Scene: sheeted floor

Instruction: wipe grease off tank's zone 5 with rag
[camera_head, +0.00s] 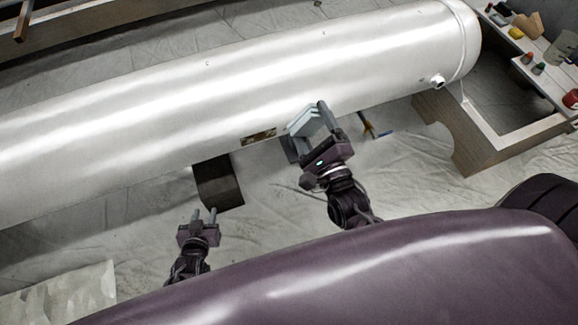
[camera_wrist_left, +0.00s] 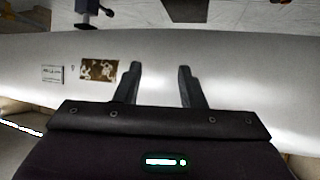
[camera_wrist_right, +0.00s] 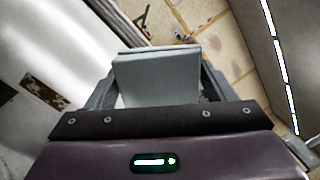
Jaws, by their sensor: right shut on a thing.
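The tank (camera_head: 150,105) is a long, shiny pale cylinder lying across the head view. A brown, mottled patch (camera_head: 258,136) is on its near lower side; it also shows in the left wrist view (camera_wrist_left: 98,70), beside a small printed label (camera_wrist_left: 52,74). My right gripper (camera_head: 310,130) is shut on the rag (camera_wrist_right: 155,78), a folded pale blue-grey cloth. It holds the rag close to the tank's near side, right of the patch; I cannot tell whether they touch. My left gripper (camera_head: 204,213) is open and empty, low and left of the patch. I see no zone number.
A wooden cradle (camera_head: 470,135) is under the tank's right end. A bench (camera_head: 545,75) with small items is at the far right. The sheeted floor (camera_head: 120,235) is mostly clear.

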